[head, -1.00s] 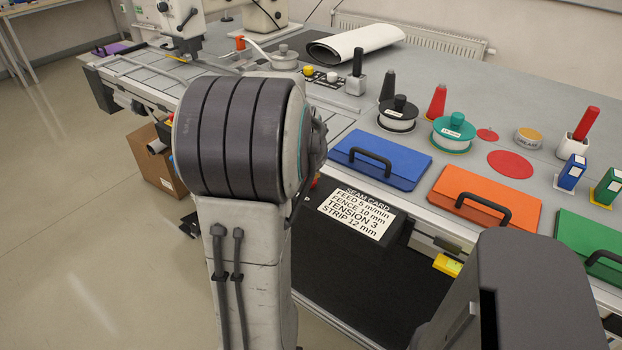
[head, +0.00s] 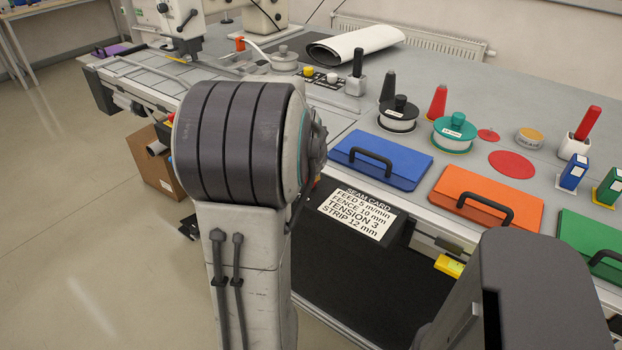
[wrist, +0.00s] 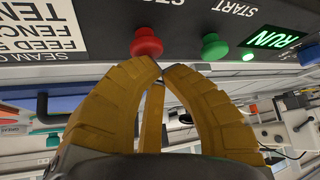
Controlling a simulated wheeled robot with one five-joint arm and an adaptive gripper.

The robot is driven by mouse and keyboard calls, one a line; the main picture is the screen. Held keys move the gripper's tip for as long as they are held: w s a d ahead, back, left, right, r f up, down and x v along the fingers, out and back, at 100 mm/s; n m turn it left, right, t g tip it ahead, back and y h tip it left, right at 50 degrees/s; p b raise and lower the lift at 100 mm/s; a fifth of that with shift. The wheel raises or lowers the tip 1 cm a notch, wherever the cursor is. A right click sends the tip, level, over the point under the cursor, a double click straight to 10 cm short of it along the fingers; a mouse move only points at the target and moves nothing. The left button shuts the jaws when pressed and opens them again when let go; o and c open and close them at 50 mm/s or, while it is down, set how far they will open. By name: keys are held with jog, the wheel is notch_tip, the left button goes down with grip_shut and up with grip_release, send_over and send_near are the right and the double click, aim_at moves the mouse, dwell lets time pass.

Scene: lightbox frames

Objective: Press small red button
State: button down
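The small red button (wrist: 146,43) is a domed red knob on a dark panel in the wrist view, below the "STOP" lettering, which is partly cut off. My gripper (wrist: 160,70) has curved yellow fingers whose tips come together, with nothing visible between them. The tips are just below the red button in the picture, close to it. I cannot tell whether they touch it. In the head view my arm hides the gripper and the button area.
A green button (wrist: 214,46) by "START" is right of the red one, with a lit "RUN" display (wrist: 272,38) beyond. In the head view, the seam card (head: 355,214) and blue (head: 385,160), orange (head: 470,190) and green (head: 585,240) cases lie right of my arm.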

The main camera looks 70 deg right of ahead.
jog(key=shift+f+b, duration=0.4)
jog(key=shift+f, duration=0.05)
dwell(0.4)
jog(key=shift+r, duration=0.2)
jog(key=shift+r+p, duration=0.6)
jog(key=shift+r, duration=0.15)
jog(key=shift+r, duration=0.1)
jog(key=shift+r+p, duration=1.85)
jog(key=shift+r, duration=0.55)
